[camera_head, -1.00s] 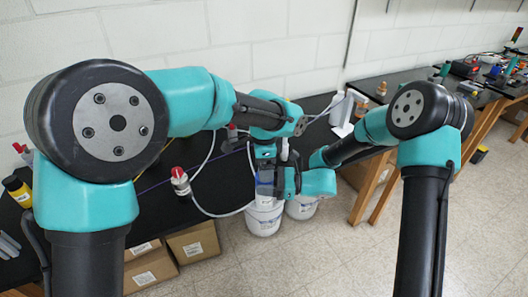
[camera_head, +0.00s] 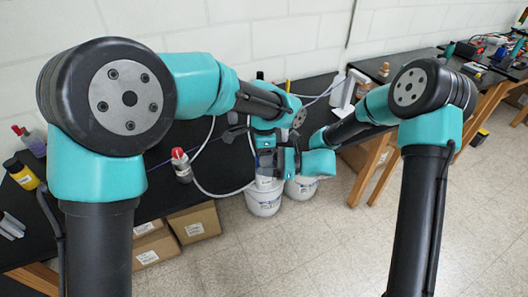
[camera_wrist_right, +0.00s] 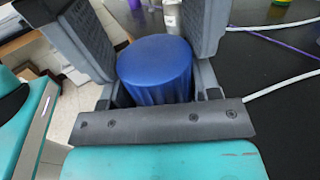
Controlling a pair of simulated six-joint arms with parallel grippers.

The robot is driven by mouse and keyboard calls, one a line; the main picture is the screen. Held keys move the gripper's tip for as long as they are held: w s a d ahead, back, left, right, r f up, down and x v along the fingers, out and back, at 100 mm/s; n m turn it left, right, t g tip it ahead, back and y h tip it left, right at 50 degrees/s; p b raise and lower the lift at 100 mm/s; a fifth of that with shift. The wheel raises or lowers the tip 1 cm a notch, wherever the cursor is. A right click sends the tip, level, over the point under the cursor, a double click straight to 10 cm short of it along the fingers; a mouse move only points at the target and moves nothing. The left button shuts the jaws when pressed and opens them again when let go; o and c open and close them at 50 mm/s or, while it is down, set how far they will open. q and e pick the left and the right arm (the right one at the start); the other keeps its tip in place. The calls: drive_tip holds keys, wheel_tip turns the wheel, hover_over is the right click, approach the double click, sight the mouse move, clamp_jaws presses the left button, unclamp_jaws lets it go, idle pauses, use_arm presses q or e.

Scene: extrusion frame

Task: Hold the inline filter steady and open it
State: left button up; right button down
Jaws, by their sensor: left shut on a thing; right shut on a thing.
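The inline filter shows a round blue ribbed cap (camera_wrist_right: 156,68) in the right wrist view. The cap sits between the two dark fingers of my right gripper (camera_wrist_right: 150,40), which is shut on it. In the head view my left gripper (camera_head: 265,150) and my right gripper (camera_head: 288,161) meet in front of the bench edge, close together. The left gripper is shut on the filter's body. The filter is mostly hidden by the grippers in the head view, so I cannot tell whether the cap has turned.
A black bench (camera_head: 165,170) runs along the white wall. On it stand a red-capped bottle (camera_head: 181,165), a yellow bottle (camera_head: 20,174) and white tubing (camera_head: 215,194). White buckets (camera_head: 263,200) and cardboard boxes (camera_head: 194,222) are below. The floor at the right is open.

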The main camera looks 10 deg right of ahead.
use_arm(q)
drive_tip(key=c, duration=0.4)
drive_tip(key=shift+n, duration=1.6)
drive_tip(key=o, duration=1)
drive_tip(key=shift+r, duration=2.3)
